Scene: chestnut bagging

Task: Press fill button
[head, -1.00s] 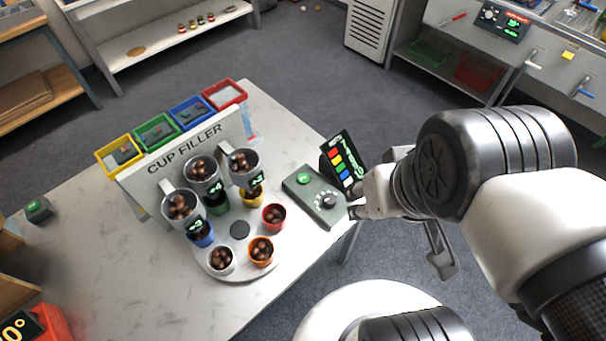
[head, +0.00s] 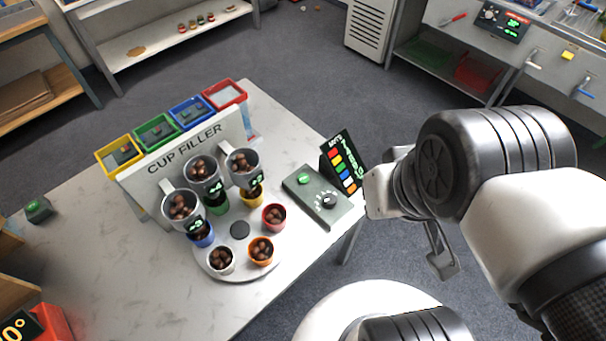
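The control box (head: 309,205) sits at the table's right edge. It has a green button (head: 304,179) on its far left part and a dark dial (head: 329,201) with white marks at its near end. The button is uncovered. My gripper (head: 374,192) is right of the box, beside the tilted display panel (head: 344,160), and apart from the button. Its fingertips do not show clearly, so I cannot tell whether it is open or shut. The cup filler (head: 186,147) has several grey hoppers of chestnuts above a round turntable (head: 239,274) bearing coloured cups.
Yellow, green, blue and red bins (head: 223,95) line the back of the filler. A small dark box with a green top (head: 38,209) stands at the table's left. The table (head: 165,296) is bare at the front left.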

